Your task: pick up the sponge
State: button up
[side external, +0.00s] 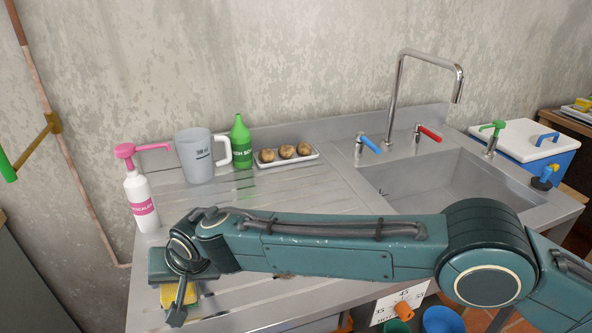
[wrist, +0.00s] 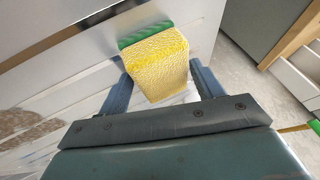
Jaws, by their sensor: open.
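The sponge (wrist: 158,62) is a yellow block with a green scouring layer along its far edge. In the wrist view it sits between the two fingers of my gripper (wrist: 157,82), with a narrow gap visible on the finger sides. My gripper is open around it. In the side view my gripper (side external: 178,300) is at the left end of the ribbed steel drainboard, and the sponge (side external: 192,296) shows as a small yellow patch partly hidden behind it. I cannot tell whether the sponge touches a finger.
A white bottle with a pink pump (side external: 140,200), a grey jug (side external: 195,156), a green soap bottle (side external: 241,145) and a tray of brown round items (side external: 287,161) stand behind. The sink basin (side external: 440,182) and tap (side external: 398,85) are to the right. The middle drainboard (side external: 300,192) is clear.

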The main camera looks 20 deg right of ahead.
dwell(0.4)
jog(key=c, duration=0.6)
jog(key=shift+r, duration=0.15)
notch_tip(320, 180, up, 10)
dwell(0.5)
dwell(0.4)
